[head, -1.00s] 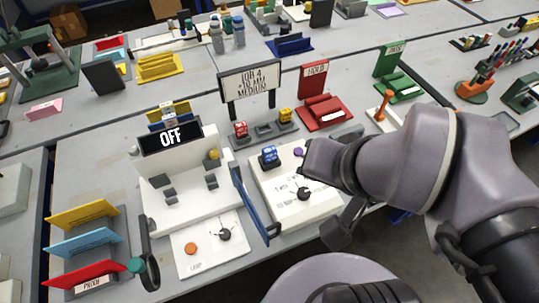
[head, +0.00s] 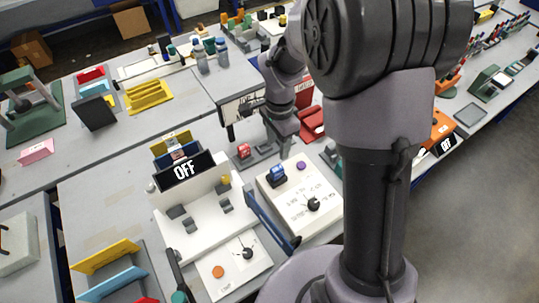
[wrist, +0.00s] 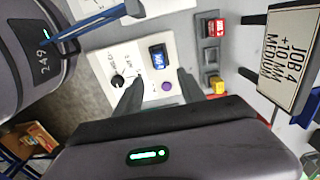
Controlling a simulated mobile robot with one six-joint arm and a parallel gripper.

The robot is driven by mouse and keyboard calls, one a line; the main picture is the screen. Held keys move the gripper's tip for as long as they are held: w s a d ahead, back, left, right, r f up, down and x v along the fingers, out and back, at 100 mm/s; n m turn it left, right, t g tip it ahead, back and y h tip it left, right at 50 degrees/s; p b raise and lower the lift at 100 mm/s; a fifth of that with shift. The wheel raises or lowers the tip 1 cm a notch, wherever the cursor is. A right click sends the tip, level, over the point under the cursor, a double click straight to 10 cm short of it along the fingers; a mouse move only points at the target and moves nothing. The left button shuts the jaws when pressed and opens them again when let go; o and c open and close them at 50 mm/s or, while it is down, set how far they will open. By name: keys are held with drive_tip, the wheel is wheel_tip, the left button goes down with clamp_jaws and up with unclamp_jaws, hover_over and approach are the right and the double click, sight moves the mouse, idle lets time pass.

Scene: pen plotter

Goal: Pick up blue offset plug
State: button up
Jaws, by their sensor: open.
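The blue offset plug (head: 277,175) sits upright on the white panel (head: 300,215), near its upper left corner in the head view. In the wrist view the blue plug (wrist: 158,57) lies just beyond my fingertips, beside a purple button (wrist: 167,87). My gripper (wrist: 158,88) is open and empty, with its two dark fingers apart over the panel. In the head view my gripper points down behind the plug, and its fingertips are hard to make out.
A red plug (wrist: 216,27) and a yellow plug (wrist: 216,86) sit in a grey holder with an empty middle slot. The job sign (wrist: 294,50) stands behind it. A black knob (head: 313,203) is on the panel. A blue handle (head: 272,218) runs along its left side.

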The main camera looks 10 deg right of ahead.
sight(277, 169)
wheel_tip(277, 169, down, 14)
drive_tip(key=b, duration=0.4)
drive_tip(key=shift+r, duration=0.3)
drive_tip(key=shift+c, duration=0.7)
clamp_jaws()
